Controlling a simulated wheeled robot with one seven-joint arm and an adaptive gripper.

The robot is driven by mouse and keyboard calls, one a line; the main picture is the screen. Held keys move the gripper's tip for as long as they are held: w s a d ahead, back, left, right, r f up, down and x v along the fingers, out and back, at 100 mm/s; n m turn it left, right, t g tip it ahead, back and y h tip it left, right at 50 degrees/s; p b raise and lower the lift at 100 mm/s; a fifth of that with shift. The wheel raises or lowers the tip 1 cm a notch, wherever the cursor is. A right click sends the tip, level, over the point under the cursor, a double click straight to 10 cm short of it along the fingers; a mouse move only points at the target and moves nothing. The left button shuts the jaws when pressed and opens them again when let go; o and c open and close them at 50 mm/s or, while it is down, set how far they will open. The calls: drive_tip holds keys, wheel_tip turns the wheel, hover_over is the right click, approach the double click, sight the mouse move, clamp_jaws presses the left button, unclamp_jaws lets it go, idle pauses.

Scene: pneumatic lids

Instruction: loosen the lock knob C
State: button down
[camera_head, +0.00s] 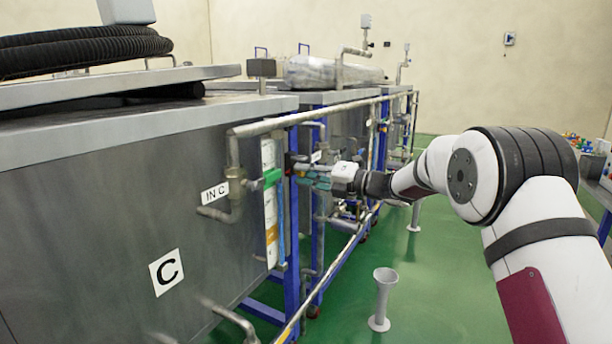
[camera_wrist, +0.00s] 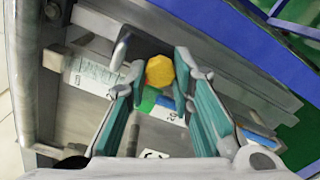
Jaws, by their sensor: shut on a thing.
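The lock knob C, a yellow many-sided knob (camera_wrist: 160,71), shows in the wrist view between the tips of my gripper's two teal-padded fingers (camera_wrist: 159,80). My gripper is shut on it.
Blue frame posts (camera_head: 292,240) stand below. A grey pedestal (camera_head: 383,300) stands on the open green floor.

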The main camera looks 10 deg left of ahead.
drive_tip(key=shift+n, duration=0.4)
drive_tip(key=c, duration=1.4)
unclamp_jaws()
drive_tip(key=v, duration=1.2)
drive_tip(key=shift+r, duration=0.15)
